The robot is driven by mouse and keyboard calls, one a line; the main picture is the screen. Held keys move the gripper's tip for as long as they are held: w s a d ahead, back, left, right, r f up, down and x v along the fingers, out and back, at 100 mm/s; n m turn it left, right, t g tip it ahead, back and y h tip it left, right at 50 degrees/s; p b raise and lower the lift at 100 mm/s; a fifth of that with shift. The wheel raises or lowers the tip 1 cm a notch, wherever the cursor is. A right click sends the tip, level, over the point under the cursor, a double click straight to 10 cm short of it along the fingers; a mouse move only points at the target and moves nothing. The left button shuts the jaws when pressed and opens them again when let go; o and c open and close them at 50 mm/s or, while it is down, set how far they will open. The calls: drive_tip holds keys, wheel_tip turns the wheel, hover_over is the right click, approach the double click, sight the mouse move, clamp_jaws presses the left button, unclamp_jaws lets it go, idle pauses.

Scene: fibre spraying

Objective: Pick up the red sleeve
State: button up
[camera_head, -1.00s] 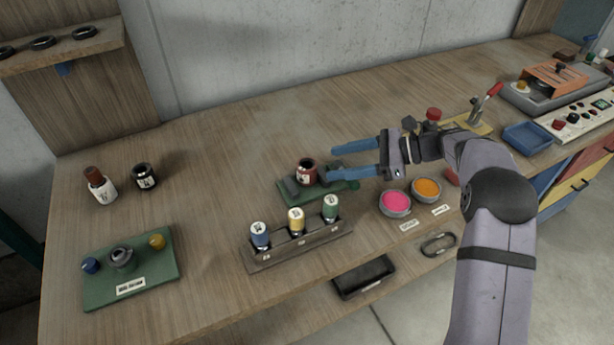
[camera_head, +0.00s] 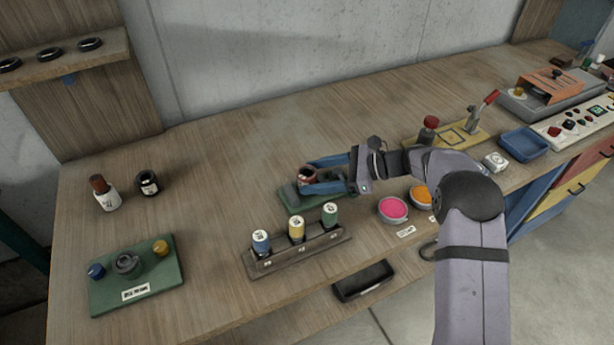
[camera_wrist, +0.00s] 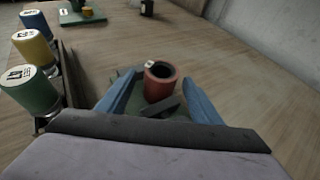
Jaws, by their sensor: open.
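The red sleeve (camera_head: 307,175) stands upright in a small green holder (camera_head: 288,200) with dark blocks. It is a short red cylinder with a dark hollow top and a pale label, and it shows clearly in the wrist view (camera_wrist: 160,82). My gripper (camera_head: 310,175) has its blue fingers open, low over the holder, one on each side of the sleeve. In the wrist view, my gripper (camera_wrist: 160,97) shows the sleeve between the fingertips, with a gap on either side. The fingers partly hide the sleeve in the head view.
Pink (camera_head: 393,208) and orange (camera_head: 422,194) pots sit to the right. A green board (camera_head: 150,290) and two bottles are at left. The table behind is clear.

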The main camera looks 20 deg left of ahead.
drive_tip(key=shift+a+f, duration=0.1)
drive_tip(key=shift+a, duration=0.05)
drive_tip(key=c, duration=1.5)
wheel_tip(320, 180, up, 9)
drive_tip(key=shift+r+b, duration=0.2)
drive_tip(key=shift+b, duration=0.75)
drive_tip(key=shift+r+p, duration=0.45)
drive_tip(key=shift+r, duration=0.4)
wheel_tip(320, 180, up, 4)
drive_tip(key=f+p, duration=0.1)
drive_tip(key=p, duration=0.3)
drive_tip(key=m+t+p, duration=0.2)
hover_over(314, 173)
drive_tip(key=s, duration=0.2)
drive_tip(key=shift+f, duration=3.05)
drive_tip(key=shift+s+d, duration=0.1)
drive_tip(key=shift+d, duration=0.2)
